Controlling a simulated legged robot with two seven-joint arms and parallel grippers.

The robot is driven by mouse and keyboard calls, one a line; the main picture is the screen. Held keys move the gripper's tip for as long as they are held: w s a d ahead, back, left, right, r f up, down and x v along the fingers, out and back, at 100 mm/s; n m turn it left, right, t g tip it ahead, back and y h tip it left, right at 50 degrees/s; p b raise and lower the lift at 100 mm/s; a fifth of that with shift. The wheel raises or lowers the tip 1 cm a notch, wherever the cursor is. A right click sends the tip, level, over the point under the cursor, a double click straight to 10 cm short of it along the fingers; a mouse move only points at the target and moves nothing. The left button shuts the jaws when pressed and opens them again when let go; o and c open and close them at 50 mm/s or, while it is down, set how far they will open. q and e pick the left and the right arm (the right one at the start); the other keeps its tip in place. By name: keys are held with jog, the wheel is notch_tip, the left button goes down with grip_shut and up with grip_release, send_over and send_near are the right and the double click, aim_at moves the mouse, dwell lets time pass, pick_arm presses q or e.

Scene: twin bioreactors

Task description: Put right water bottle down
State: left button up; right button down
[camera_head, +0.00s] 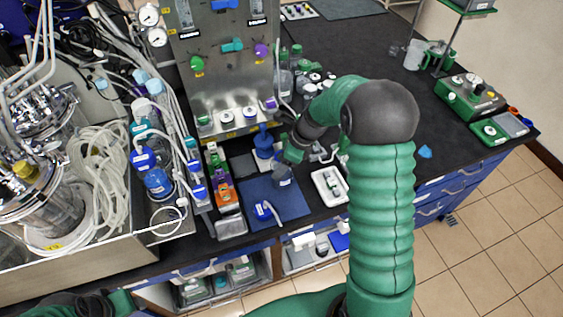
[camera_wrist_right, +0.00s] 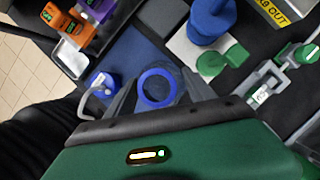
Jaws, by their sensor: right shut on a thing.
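My right gripper (camera_head: 287,163) reaches down over the blue mat (camera_head: 290,203) on the black bench. It is shut on a clear water bottle (camera_head: 283,178), which hangs upright at or just above the mat; I cannot tell whether its base touches. In the right wrist view the bottle's open blue neck ring (camera_wrist_right: 158,73) lies between the two fingertips (camera_wrist_right: 160,92). A blue cap (camera_head: 264,210) with a pale bent tube stands on the mat to the left, and it also shows in the wrist view (camera_wrist_right: 103,81).
A blue bottle (camera_head: 263,143) stands behind the mat. Orange, purple and green items (camera_head: 221,179) stand to the left. A white tray (camera_head: 329,186) lies to the right. A steel control panel (camera_head: 223,70) rises behind, and bioreactor vessels with tubing (camera_head: 104,180) fill the left.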

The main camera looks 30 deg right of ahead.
jog(key=shift+c, duration=1.8)
grip_release()
jog(key=v, duration=1.2)
jog(key=s+a+f+n+h, duration=0.1)
jog(key=s+a+f+n, duration=0.3)
jog(key=n, duration=1)
jog(key=s+a+f+n+h, duration=0.2)
jog(key=s+a+f+n, duration=0.2)
jog(key=s+a+n, duration=0.5)
jog(key=a+n, duration=0.2)
jog(key=n, duration=0.2)
jog(key=shift+a+n+g+p, duration=0.2)
jog(key=shift+n+g+p, duration=0.1)
jog(key=shift+n+g, duration=0.1)
